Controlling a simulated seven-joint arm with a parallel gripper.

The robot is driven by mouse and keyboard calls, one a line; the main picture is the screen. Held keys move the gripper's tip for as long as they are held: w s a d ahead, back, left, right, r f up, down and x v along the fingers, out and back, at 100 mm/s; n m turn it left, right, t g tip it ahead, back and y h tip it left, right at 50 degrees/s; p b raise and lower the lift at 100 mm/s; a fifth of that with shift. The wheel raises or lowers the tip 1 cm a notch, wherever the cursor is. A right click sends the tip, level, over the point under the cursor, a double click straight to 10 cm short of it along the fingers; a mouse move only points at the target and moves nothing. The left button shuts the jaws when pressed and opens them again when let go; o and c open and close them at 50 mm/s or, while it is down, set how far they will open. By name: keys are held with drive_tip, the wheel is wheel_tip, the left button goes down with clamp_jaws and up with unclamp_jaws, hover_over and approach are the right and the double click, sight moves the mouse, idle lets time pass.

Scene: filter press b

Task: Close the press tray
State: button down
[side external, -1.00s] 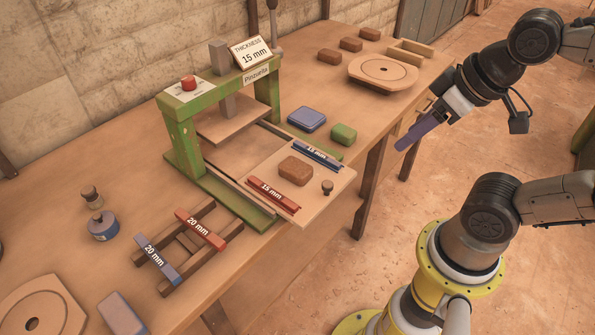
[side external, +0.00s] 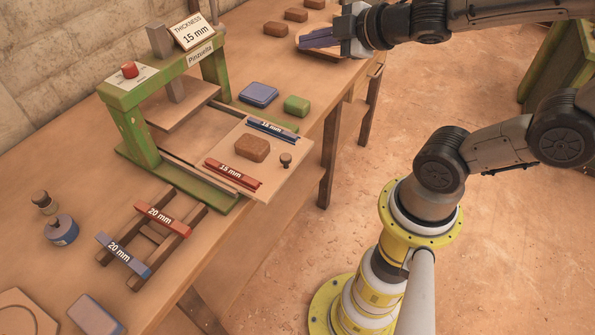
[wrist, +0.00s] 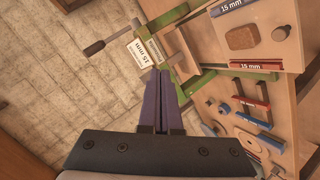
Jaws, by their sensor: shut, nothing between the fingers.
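The press tray (side external: 292,183) is pulled out of the green press frame (side external: 143,147) toward the front edge of the table. On it lie a brown clay block (side external: 252,148), a red 15 mm bar (side external: 233,174) and a blue 15 mm bar (side external: 272,132). A small dark knob (side external: 286,159) stands near the tray's front edge. My gripper (side external: 303,39) is shut and empty, with long purple fingers, above the far end of the table. In the wrist view my fingers (wrist: 161,75) point toward the press, with the tray at upper right.
A rack holds red (side external: 163,219) and blue (side external: 124,254) 20 mm bars left of the tray. A blue block (side external: 258,94) and a green block (side external: 297,105) lie behind it. Several brown blocks lie at the far end. Space in front of the tray is clear.

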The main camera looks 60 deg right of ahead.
drive_tip(key=s+a+f+n+g+y, duration=0.25)
drive_tip(key=s+f, duration=0.25)
drive_tip(key=f, duration=0.5)
drive_tip(key=s+a+f+n+g+y, duration=0.2)
drive_tip(key=s+f+n+g+y, duration=0.3)
drive_tip(key=f, duration=0.5)
drive_tip(key=w+a+f, duration=0.3)
drive_tip(key=w+f, duration=0.4)
drive_tip(key=w, duration=0.1)
drive_tip(key=shift+a+f+m+t+h, duration=0.25)
drive_tip(key=shift+f+m+t+h, duration=0.1)
drive_tip(key=shift+t+h, duration=0.1)
